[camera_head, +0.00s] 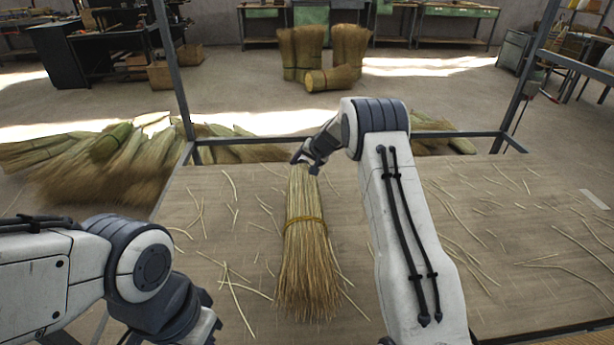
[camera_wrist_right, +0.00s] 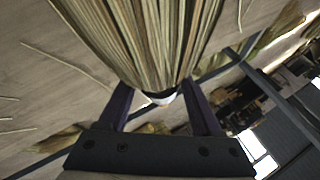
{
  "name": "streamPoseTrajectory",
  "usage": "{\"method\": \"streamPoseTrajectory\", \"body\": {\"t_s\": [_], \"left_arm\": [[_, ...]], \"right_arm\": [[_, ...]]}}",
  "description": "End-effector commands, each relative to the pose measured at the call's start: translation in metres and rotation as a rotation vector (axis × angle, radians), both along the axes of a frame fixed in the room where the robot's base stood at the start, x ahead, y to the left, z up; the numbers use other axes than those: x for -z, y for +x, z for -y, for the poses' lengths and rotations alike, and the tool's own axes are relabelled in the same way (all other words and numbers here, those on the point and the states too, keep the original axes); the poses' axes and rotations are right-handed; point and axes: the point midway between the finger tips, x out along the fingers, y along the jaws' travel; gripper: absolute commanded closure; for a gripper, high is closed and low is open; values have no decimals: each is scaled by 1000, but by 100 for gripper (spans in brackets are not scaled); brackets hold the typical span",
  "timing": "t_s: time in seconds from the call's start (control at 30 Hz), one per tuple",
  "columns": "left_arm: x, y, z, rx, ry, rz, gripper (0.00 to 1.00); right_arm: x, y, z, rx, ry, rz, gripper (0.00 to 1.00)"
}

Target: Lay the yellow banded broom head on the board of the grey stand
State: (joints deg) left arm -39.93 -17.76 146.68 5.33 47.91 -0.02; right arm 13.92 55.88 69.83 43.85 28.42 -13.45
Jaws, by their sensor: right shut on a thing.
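The broom head (camera_head: 305,255), a straw bundle with a yellow band (camera_head: 304,221) around its middle, is over the wooden board (camera_head: 420,250) in the head view. Its bristles point toward me; I cannot tell whether it touches the board. My right gripper (camera_head: 311,161) is shut on its narrow far end. In the right wrist view the straw (camera_wrist_right: 135,40) runs in between the two dark fingers of my right gripper (camera_wrist_right: 160,98). My left gripper (camera_head: 215,318) is low at the left, apart from the broom head; its finger opening is unclear.
Loose straws (camera_head: 240,280) are scattered over the board. Grey frame posts (camera_head: 172,70) rise at its far side. Straw heaps (camera_head: 100,165) lie on the floor at the left, and bound bundles (camera_head: 325,55) stand farther back.

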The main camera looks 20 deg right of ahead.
Motion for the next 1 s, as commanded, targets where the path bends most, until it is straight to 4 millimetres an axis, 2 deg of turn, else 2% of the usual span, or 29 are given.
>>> {"method": "streamPoseTrajectory", "body": {"t_s": [0.1, 0.27, 0.5, 0.77, 0.8, 0.87, 1.0], "left_arm": [[0, 0, 0, 0, 0, 0, 100], [2, 0, 0, 0, 0, 0, 100], [10, 0, 0, 0, 0, 0, 100], [9, 0, 0, 0, 0, 0, 100], [9, 0, 0, 0, 0, 0, 100], [9, 0, 0, 0, 0, 0, 100], [9, 0, 0, 0, 0, 0, 100]], "right_arm": [[6, 7, 11, 0, 0, 1, 100], [14, 8, 13, 0, 1, 1, 100], [47, 8, 12, 0, 1, 0, 100], [48, 9, 12, -1, 0, 3, 100], [49, 8, 12, -1, 0, 1, 27], [49, 8, 12, -1, 0, 1, 4], [49, 8, 12, -1, 0, 1, 4]]}}
